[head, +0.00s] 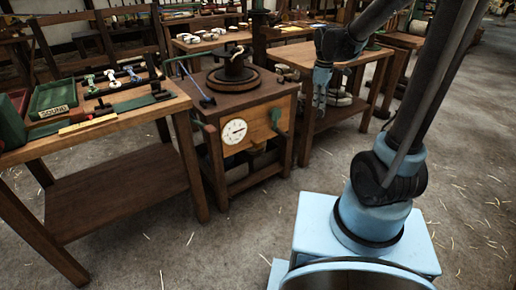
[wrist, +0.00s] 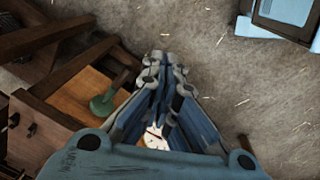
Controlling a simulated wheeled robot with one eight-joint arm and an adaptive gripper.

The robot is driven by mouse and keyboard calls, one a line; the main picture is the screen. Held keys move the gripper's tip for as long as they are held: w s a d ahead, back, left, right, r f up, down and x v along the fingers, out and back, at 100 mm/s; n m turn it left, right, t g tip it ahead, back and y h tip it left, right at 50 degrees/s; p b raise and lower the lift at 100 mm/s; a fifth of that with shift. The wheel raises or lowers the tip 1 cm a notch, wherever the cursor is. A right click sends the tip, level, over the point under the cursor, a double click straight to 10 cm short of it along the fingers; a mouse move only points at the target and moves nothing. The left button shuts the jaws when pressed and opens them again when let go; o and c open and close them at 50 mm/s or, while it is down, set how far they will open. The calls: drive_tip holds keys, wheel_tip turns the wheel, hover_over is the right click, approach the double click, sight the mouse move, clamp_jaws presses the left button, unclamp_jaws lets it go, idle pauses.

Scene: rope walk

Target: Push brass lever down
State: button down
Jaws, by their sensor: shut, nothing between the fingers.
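My gripper (head: 320,98) points down in the head view, in front of a side table and to the right of the wooden cabinet (head: 242,100). It is shut and empty; its closed fingers also show in the wrist view (wrist: 164,62). The cabinet front has a round white dial (head: 234,132) and a green-knobbed handle (head: 277,120) on its right. The handle appears in the wrist view (wrist: 103,105), left of my fingers and apart from them. A thin rod with a blue end (head: 206,101) leans at the cabinet's top left. I cannot tell which part is the brass lever.
A workbench (head: 100,130) at the left holds a green tray (head: 52,97) and several tools. A round dark stand (head: 235,75) sits on the cabinet top. A side table (head: 318,53) stands behind my gripper. The straw-strewn floor in front is clear.

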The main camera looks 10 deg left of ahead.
drive_tip(key=w+a+f+n, duration=0.3)
drive_tip(key=a+f, duration=0.1)
drive_tip(key=a, duration=0.3)
drive_tip(key=w+a+f+n, duration=0.3)
drive_tip(key=w+a+f, duration=0.1)
drive_tip(key=a, duration=0.2)
drive_tip(key=n, duration=0.7)
approach(257, 146)
drive_tip(key=shift+w+a+r+h, duration=0.15)
drive_tip(key=shift+a+h, duration=0.15)
drive_tip(key=shift+w+d+f, duration=0.1)
drive_tip(key=shift+w+f, duration=0.05)
drive_tip(key=shift+f, duration=1.6)
drive_tip(key=shift+w+d+f, duration=0.1)
drive_tip(key=shift+d+f, duration=0.05)
drive_tip(key=shift+f, duration=1.6)
